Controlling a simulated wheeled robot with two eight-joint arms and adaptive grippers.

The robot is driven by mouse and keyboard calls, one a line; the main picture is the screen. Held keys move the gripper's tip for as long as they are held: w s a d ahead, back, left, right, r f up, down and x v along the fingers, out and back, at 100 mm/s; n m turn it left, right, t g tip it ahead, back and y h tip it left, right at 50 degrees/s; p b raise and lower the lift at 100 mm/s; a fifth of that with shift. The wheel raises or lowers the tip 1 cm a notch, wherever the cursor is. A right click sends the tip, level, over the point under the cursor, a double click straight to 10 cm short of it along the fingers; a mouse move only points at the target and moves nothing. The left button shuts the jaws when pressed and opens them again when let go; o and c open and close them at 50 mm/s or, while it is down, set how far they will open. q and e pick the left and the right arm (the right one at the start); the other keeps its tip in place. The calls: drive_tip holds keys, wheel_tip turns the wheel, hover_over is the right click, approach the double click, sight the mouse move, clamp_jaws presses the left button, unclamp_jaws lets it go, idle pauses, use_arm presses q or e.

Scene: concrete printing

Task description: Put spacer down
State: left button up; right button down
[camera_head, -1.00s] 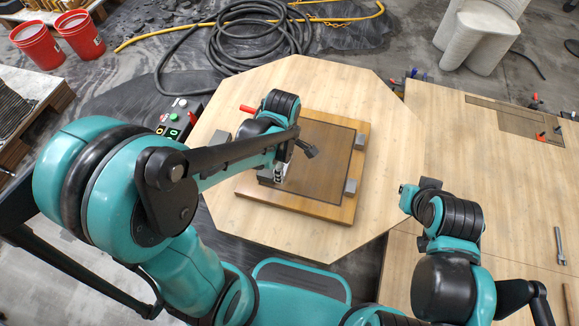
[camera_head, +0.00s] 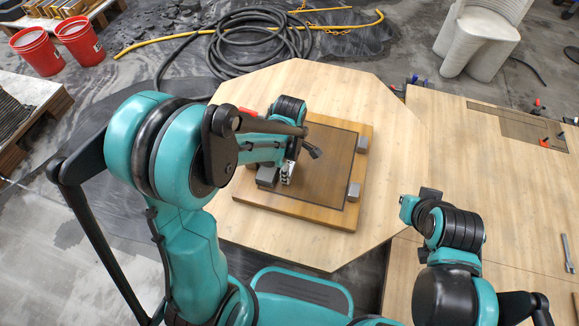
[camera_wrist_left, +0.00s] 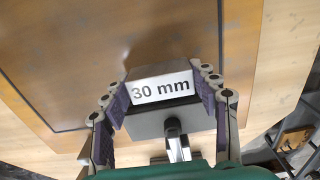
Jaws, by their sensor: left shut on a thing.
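The spacer (camera_wrist_left: 160,88) is a grey block with a white "30 mm" label. In the left wrist view it sits between the two fingers of my left gripper (camera_wrist_left: 165,105), which is shut on it. Below it lies the wooden board (camera_head: 325,222) with a dark inset panel (camera_head: 335,160). In the head view my left gripper (camera_head: 286,174) is over the left part of the board, partly hidden by its own arm. I cannot tell whether the spacer touches the board. My right arm's end (camera_head: 428,196) is over the right table; its fingers do not show clearly.
Two grey blocks (camera_head: 361,144) (camera_head: 354,191) sit on the board's right edge. The octagonal table (camera_head: 395,130) has free room around the board. A right-hand table (camera_head: 455,120) carries small tools. Hoses (camera_head: 262,40) and red buckets (camera_head: 80,42) are on the floor behind.

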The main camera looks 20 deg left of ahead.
use_arm(q)
drive_tip(key=o, duration=1.3)
drive_tip(key=shift+f, duration=0.15)
drive_tip(key=shift+r+p, duration=0.3)
drive_tip(key=shift+r, duration=0.2)
wheel_tip(320, 180, up, 11)
drive_tip(key=p, duration=0.4)
drive_tip(key=s+a+r+m+t, duration=0.1)
drive_tip(key=s+r+m+t, duration=0.1)
drive_tip(key=m, duration=0.4)
drive_tip(key=s+a+r+m+t, duration=0.2)
drive_tip(key=s+r+m, duration=0.1)
drive_tip(key=s+m, duration=0.2)
drive_tip(key=s+a+r+m+t, duration=0.1)
drive_tip(key=s+r+m+t, duration=0.1)
drive_tip(key=m, duration=0.4)
drive_tip(key=shift+s+a+r+m+t, duration=0.3)
drive_tip(key=shift+s+a+t, duration=0.05)
drive_tip(key=shift+s+t, duration=0.3)
